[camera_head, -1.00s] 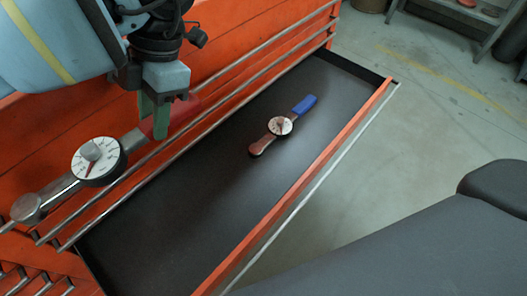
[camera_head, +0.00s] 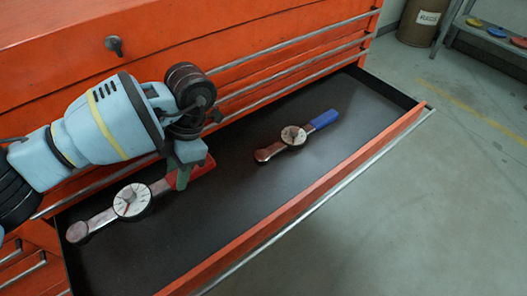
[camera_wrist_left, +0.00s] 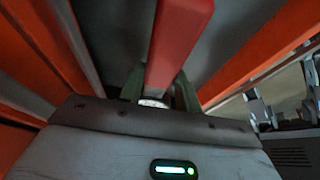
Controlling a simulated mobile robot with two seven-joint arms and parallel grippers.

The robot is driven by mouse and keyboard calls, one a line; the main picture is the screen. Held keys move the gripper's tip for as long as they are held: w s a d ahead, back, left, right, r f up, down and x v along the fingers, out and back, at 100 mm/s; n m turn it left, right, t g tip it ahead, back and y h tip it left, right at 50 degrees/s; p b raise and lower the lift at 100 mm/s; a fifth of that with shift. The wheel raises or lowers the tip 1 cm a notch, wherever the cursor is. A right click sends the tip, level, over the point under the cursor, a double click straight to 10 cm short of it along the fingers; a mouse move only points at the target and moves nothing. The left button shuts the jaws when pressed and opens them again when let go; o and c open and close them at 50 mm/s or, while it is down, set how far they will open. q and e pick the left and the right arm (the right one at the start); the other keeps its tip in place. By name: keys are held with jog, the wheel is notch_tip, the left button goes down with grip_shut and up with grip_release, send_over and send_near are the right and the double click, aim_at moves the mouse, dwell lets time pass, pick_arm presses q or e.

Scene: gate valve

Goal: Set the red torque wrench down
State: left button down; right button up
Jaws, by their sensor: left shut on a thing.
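The red torque wrench (camera_head: 132,201) has a round white dial, a metal shaft and a red handle. It lies in or just above the left part of the open drawer (camera_head: 225,222); I cannot tell if it touches the floor. My left gripper (camera_head: 182,178) is shut on its red handle. In the left wrist view the red handle (camera_wrist_left: 180,40) sits between the fingers of the left gripper (camera_wrist_left: 158,90), and the dial is mostly hidden. My right gripper is not in view.
A second torque wrench with a blue handle (camera_head: 322,119) lies in the drawer, right of the red one. The drawer's orange front wall (camera_head: 300,202) bounds the near side. The black floor between the wrenches and toward the front is clear. Closed orange drawers (camera_head: 290,50) stand behind.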

pick_arm(q)
jog(key=shift+r, duration=0.1)
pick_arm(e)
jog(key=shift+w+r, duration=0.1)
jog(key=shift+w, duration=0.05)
pick_arm(q)
jog(key=b, duration=0.2)
send_over(187, 206)
jog(key=w+d, duration=0.1)
jog(key=shift+f, duration=2.55)
jog(key=shift+f+b, duration=0.9)
jog(key=shift+f, duration=1.55)
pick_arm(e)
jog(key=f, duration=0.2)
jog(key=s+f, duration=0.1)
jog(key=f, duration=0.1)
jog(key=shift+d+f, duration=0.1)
pick_arm(q)
jog(key=c, duration=1.4)
grip_release()
jog(key=shift+f, duration=0.2)
jog(key=o, duration=0.4)
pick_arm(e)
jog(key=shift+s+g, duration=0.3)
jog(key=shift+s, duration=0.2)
